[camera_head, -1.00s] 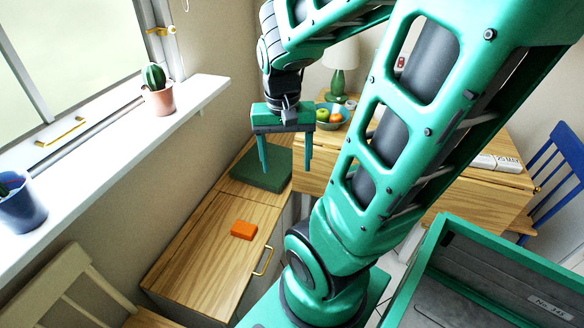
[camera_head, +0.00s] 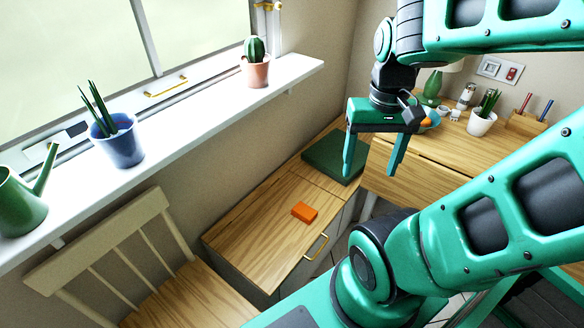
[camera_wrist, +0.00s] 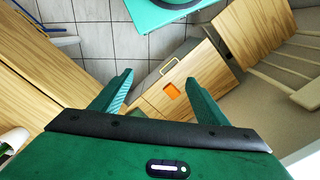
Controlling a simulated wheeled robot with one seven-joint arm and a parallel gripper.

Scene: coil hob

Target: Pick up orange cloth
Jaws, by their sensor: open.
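The orange cloth (camera_head: 304,212) is a small folded block lying flat on the wooden top of a low cabinet (camera_head: 255,222). In the wrist view the cloth (camera_wrist: 172,91) shows between my two fingers, well beyond their tips. My gripper (camera_head: 371,176) is open and empty. In the head view it hangs above and to the right of the cloth, near a dark green square item (camera_head: 333,160). In the wrist view my gripper (camera_wrist: 160,85) has its fingers spread wide. Nothing hides the cloth.
A pale wooden chair (camera_head: 110,240) stands left of the cabinet. The windowsill (camera_head: 190,120) above holds a cactus pot (camera_head: 257,70), a blue pot (camera_head: 118,145) and a green watering can (camera_head: 22,195). A wooden table (camera_head: 400,175) with small items stands behind my gripper.

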